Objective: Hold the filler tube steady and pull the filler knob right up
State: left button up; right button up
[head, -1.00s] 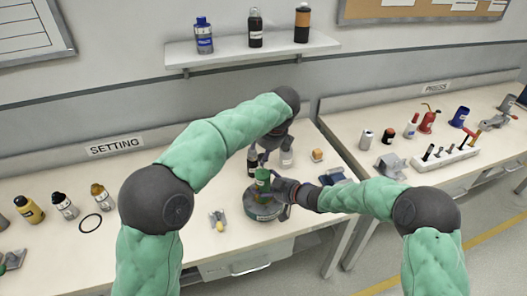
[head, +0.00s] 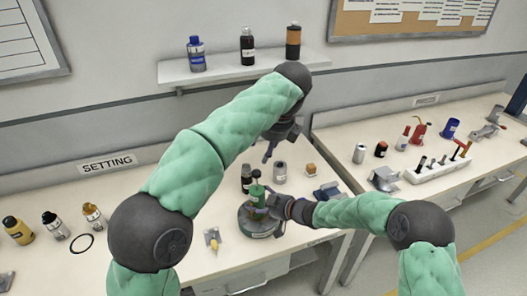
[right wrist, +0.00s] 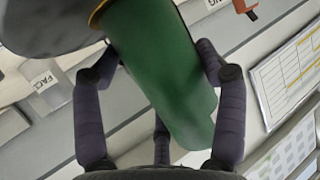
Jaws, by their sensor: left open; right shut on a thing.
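The green filler tube (head: 257,196) stands upright on a round grey base (head: 262,228) on the bench. Its small filler knob (head: 256,175) shows at the top of the tube. My right gripper (head: 272,206) is shut around the tube from the right. In the right wrist view the green tube (right wrist: 165,75) lies between the fingers of my right gripper (right wrist: 156,52). My left gripper (head: 267,156) hangs above the tube, open and empty, apart from the knob. How far up the knob stands is too small to tell.
A black bottle (head: 246,180) and a grey bottle (head: 280,173) stand just behind the tube. A small yellow-tipped item (head: 212,240) lies to its left. Farther left are several bottles and a black ring (head: 80,244). A shelf (head: 235,66) is on the wall.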

jog(key=shift+f, duration=0.15)
jog(key=o, duration=1.4)
